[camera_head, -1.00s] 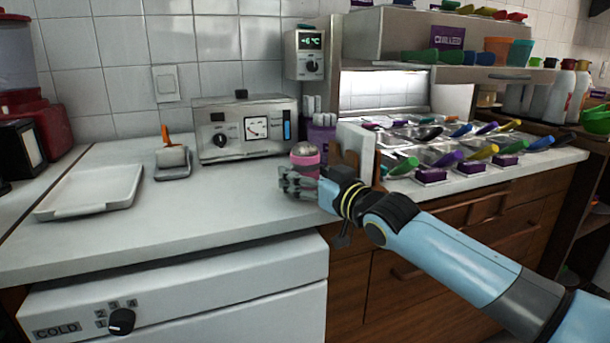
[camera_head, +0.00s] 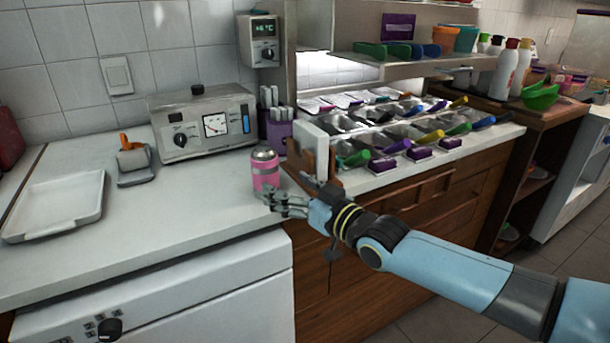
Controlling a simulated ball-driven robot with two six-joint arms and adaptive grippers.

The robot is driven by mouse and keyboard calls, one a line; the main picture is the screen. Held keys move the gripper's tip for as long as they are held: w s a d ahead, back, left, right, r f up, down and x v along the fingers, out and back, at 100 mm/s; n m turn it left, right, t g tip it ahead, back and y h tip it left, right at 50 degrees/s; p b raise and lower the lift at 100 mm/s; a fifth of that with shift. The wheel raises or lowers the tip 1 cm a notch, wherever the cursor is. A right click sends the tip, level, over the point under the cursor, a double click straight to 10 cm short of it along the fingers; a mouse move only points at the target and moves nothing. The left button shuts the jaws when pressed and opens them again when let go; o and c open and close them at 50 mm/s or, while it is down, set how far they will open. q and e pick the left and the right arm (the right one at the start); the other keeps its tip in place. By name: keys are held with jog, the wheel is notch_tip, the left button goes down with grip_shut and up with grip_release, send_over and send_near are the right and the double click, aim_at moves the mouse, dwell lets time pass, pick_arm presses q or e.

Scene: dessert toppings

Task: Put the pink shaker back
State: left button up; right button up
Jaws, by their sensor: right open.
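The pink shaker (camera_head: 265,171) stands upright on the white counter, with a grey domed top. It is in front of the purple holder and left of the topping station. My right gripper (camera_head: 270,200) is open, just in front of the shaker's lower part, with its fingers pointing left. I cannot tell whether a finger touches the shaker. My left gripper is out of view.
A white tray (camera_head: 93,213) lies on the counter at the left. A grey machine with dials (camera_head: 203,125) and a purple holder (camera_head: 278,135) stand behind. The topping station with coloured scoops (camera_head: 400,158) is at the right. Counter (camera_head: 190,200) left of the shaker is clear.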

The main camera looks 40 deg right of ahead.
jog(key=s+f+g+h, duration=0.1)
jog(key=s+f+g, duration=0.2)
jog(key=s+f, duration=0.55)
jog(key=s+f+g, duration=0.3)
jog(key=s+f, duration=0.2)
jog(key=f, duration=0.7)
jog(key=s+f+g+h, duration=0.1)
jog(key=s+f+g, duration=0.2)
jog(key=s+f, duration=0.55)
jog(key=s+a+f+g, duration=0.1)
jog(key=s+f+g, duration=0.1)
jog(key=s+f, duration=0.3)
jog(key=s+a+f+g, duration=0.2)
jog(key=s+f+g, duration=0.1)
jog(key=s, duration=0.9)
jog(key=s+a+f+g, duration=0.2)
jog(key=s+f+g, duration=0.1)
jog(key=s+f, duration=0.3)
jog(key=shift+s+a+f+y+p, duration=0.2)
jog(key=shift+s+f+y+p, duration=0.15)
jog(key=shift+s, duration=0.85)
jog(key=shift+s+f+b, duration=0.1)
jog(key=shift+f+b, duration=0.75)
jog(key=shift+b, duration=0.1)
